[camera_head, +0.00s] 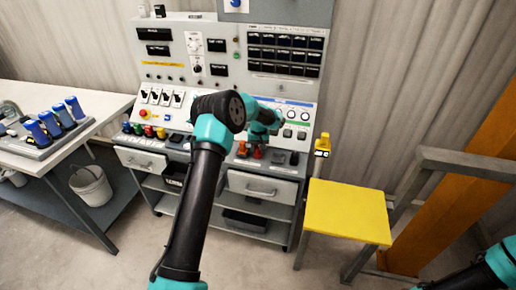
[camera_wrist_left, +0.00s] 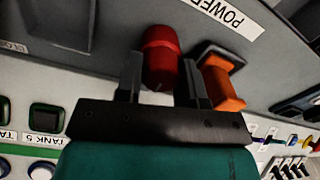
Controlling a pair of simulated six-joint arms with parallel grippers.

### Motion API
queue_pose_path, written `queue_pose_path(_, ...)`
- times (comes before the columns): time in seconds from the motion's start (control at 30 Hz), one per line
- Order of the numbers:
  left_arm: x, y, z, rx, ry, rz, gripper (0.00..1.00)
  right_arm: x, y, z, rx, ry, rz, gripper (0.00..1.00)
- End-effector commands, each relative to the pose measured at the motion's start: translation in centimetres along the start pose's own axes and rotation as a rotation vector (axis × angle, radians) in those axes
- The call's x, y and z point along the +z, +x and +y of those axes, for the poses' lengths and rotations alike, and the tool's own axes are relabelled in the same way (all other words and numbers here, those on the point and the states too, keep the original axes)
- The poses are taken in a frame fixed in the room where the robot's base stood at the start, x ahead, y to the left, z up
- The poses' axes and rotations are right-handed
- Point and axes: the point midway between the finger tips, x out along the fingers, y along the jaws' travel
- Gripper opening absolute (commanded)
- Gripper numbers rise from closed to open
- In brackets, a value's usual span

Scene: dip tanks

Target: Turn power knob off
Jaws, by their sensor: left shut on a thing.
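The power knob (camera_wrist_left: 160,58) is a red cylinder on the grey panel, close to a white label (camera_wrist_left: 228,15) reading POWER in the left wrist view. My left gripper (camera_wrist_left: 162,84) has one finger on each side of the knob and is shut on it. The knob's angle is hard to read. Part of my right arm shows at the lower right, but its gripper is out of view.
An orange switch (camera_wrist_left: 222,84) in a dark frame sits right beside the right-hand finger. A button (camera_wrist_left: 46,117) labelled TANK 5 lies to the left. A yellow-topped table (camera_head: 345,210) stands right of the console, and a workbench (camera_head: 100,112) with blue-handled items stands left.

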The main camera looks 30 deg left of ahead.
Motion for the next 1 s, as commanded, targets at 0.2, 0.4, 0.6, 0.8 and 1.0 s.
queue_pose_path(0.2,0.0,-0.1,0.0,0.000,0.000,0.001,0.55,0.0,0.0,0.0,0.000,0.000,0.000,0.43)
queue_pose_path(0.4,0.0,0.0,0.0,0.000,0.000,0.000,0.61,0.0,0.0,0.0,0.000,0.000,0.000,0.43)
queue_pose_path(0.6,0.0,-0.3,0.0,0.000,0.000,0.001,0.61,0.0,0.0,0.0,0.000,0.000,0.000,0.43)
queue_pose_path(0.8,-0.1,-2.2,0.0,0.001,-0.001,0.002,0.61,0.0,0.0,0.0,0.000,0.000,0.000,0.43)
queue_pose_path(1.0,-0.1,-5.8,0.1,0.001,0.000,0.004,0.61,0.0,0.0,0.0,0.000,0.000,0.000,0.43)
